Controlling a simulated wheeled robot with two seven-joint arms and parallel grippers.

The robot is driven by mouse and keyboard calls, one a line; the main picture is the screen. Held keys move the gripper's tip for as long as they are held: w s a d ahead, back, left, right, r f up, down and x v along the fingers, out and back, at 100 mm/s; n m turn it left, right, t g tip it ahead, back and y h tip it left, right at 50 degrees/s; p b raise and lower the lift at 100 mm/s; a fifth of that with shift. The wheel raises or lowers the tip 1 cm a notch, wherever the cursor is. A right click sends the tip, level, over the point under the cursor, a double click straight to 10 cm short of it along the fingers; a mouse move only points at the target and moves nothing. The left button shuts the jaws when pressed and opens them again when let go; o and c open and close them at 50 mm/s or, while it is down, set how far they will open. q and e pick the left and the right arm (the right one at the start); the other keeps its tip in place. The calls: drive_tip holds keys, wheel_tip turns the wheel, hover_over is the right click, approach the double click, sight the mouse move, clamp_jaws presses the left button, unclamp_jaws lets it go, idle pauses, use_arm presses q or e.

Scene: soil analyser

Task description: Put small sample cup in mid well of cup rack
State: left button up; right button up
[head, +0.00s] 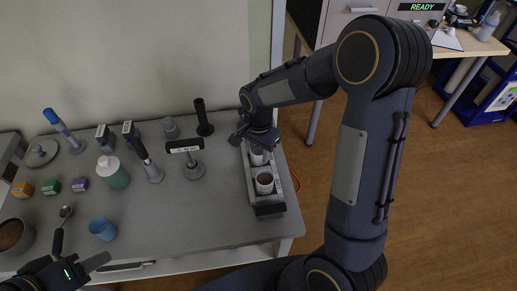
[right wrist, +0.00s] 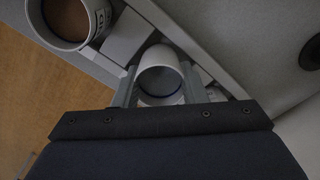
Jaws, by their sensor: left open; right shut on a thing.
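The cup rack (head: 249,178) is a narrow grey holder at the right end of the bench. A white cup with brown contents (head: 264,182) sits in its near part; it also shows at the upper left of the right wrist view (right wrist: 72,18). My right gripper (right wrist: 158,85) is shut on a small white sample cup (right wrist: 160,72), with one finger on each side. This cup is at the rack, behind the brown-filled cup in the head view (head: 257,157). I cannot tell how deep it sits in a well. My left gripper (head: 88,271) is open and empty at the lower left.
A dark-handled tool (head: 203,118) stands behind. The bench front centre is clear.

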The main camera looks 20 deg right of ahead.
drive_tip(key=o, duration=1)
drive_tip(key=shift+r, duration=0.15)
wheel_tip(320, 180, up, 12)
drive_tip(key=p, duration=0.1)
drive_tip(key=s+n+t+y, duration=0.1)
drive_tip(key=s+n+t, duration=0.1)
drive_tip(key=s, duration=0.5)
drive_tip(key=s+r+n+t+y, duration=0.1)
drive_tip(key=s+n, duration=0.4)
drive_tip(key=s, duration=0.1)
drive_tip(key=s+r+n+t+y, duration=0.1)
drive_tip(key=s+n+t, duration=0.1)
drive_tip(key=s, duration=0.5)
drive_tip(key=shift+s+a+r+n+t+y, duration=0.2)
drive_tip(key=shift+s+a+n+t+y, duration=0.15)
drive_tip(key=shift+n, duration=0.35)
